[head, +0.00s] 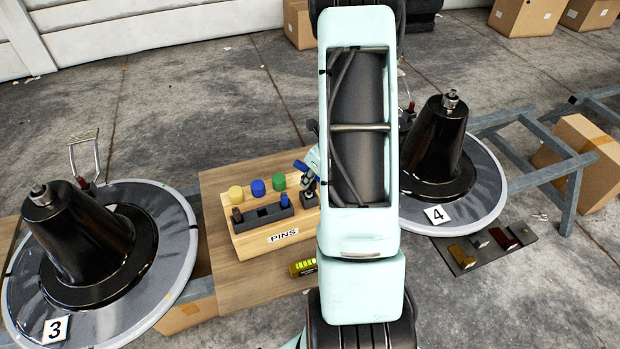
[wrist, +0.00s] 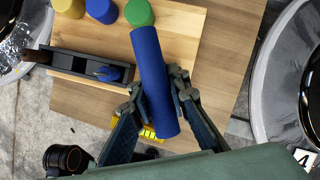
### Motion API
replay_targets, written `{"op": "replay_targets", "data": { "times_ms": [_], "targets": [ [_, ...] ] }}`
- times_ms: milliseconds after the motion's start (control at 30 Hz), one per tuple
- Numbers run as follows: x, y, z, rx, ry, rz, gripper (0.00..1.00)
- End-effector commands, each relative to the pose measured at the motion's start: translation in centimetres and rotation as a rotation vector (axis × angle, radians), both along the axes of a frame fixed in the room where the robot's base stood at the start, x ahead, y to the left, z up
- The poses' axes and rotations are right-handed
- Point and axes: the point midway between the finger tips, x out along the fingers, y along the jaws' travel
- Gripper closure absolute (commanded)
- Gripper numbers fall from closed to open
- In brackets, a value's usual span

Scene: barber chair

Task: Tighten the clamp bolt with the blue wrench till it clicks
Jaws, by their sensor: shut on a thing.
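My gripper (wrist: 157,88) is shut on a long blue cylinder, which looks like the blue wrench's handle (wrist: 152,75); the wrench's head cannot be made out. In the head view my gripper (head: 309,182) is over the right end of the PINS box, partly hidden by my arm. A metal bolt-like fitting tops the black cone on disc 4 (head: 450,100), and another tops the cone on disc 3 (head: 39,194). I cannot tell which is the clamp bolt.
The wooden PINS box (head: 250,243) carries yellow (head: 235,194), blue (head: 258,187) and green (head: 279,182) knobs and a dark slotted rack (head: 262,215). A yellow-marked device (head: 303,267) lies on the table. A dark plate (head: 487,249) with blocks is right of my arm.

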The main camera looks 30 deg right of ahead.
Motion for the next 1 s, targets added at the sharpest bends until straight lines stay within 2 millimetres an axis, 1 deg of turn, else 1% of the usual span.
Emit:
{"op": "replay_targets", "data": {
  "times_ms": [233,267,433,767,867,1000],
  "targets": [
    [0.1,0.0,0.0,-0.001,-0.001,0.000,1.00],
    [0.1,0.0,0.0,-0.001,-0.001,0.000,0.83],
    [0.0,0.0,0.0,-0.001,-0.001,0.000,0.65],
    [-0.1,0.0,0.1,0.000,0.000,0.000,0.64],
    [-0.2,-0.2,0.8,-0.003,-0.002,0.002,0.64],
    [-1.0,-0.3,2.7,-0.003,-0.003,0.001,0.64]
  ]
}}
